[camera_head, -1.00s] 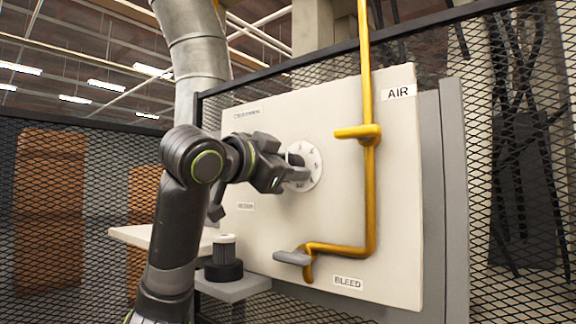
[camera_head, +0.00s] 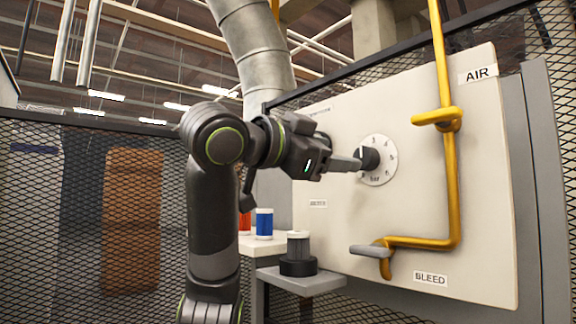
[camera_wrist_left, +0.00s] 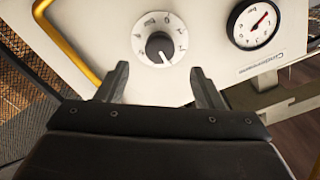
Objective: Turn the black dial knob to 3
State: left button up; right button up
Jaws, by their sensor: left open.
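The black dial knob (camera_head: 369,160) sits on a white numbered dial plate (camera_head: 384,172) on the cream panel. My left gripper (camera_head: 349,163) is just left of the knob in the head view, its fingers pointing at it. The wrist view shows the knob (camera_wrist_left: 158,46) ahead of and between the open fingertips of the left gripper (camera_wrist_left: 160,70), apart from them. A pale pointer mark on the knob points down and slightly right in that view. The numerals are too small to tell which one it marks. My right gripper is not in view.
A yellow pipe (camera_head: 450,190) with a grey-handled lever (camera_head: 370,250) runs right of and below the dial. A round gauge (camera_wrist_left: 254,23) is on the panel. A grey shelf (camera_head: 305,283) holds a black-based canister (camera_head: 298,250). Blue (camera_head: 264,222) and red canisters stand behind.

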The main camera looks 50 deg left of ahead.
pick_arm(q)
jog(key=s+b, duration=0.2)
jog(key=s, duration=0.7)
jog(key=shift+a, duration=0.4)
